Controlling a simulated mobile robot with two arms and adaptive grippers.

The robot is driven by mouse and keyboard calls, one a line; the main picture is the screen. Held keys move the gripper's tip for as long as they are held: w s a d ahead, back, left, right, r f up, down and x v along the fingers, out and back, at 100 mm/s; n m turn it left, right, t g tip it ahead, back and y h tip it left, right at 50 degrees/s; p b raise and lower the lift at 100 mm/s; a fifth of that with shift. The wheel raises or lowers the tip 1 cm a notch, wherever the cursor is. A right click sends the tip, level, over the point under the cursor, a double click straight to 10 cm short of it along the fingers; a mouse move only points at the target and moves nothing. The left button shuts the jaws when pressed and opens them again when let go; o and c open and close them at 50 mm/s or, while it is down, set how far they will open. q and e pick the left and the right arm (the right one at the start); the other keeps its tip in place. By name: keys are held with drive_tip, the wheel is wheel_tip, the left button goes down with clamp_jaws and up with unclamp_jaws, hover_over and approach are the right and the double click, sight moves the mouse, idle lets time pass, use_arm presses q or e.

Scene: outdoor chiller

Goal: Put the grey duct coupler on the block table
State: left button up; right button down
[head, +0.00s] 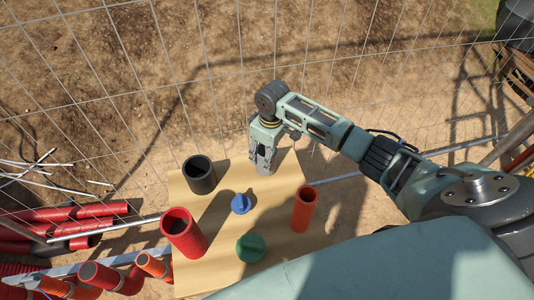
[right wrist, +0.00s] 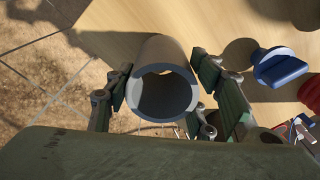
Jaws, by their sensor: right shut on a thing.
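In the head view my right gripper (head: 264,165) points down at the back edge of the light wooden table (head: 217,264). There the coupler is mostly hidden by the gripper. I cannot tell whether it touches the table top. My left gripper is not in view.
Red pipes (head: 75,213) lie at the left.

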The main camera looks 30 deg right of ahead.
drive_tip(key=shift+f, duration=0.4)
drive_tip(key=shift+f, duration=0.1)
drive_tip(key=c, duration=0.8)
unclamp_jaws()
wheel_tip(320, 180, up, 12)
drive_tip(key=shift+s+d+b, duration=0.2)
drive_tip(key=shift+d+b, duration=0.1)
drive_tip(key=shift+b, duration=0.1)
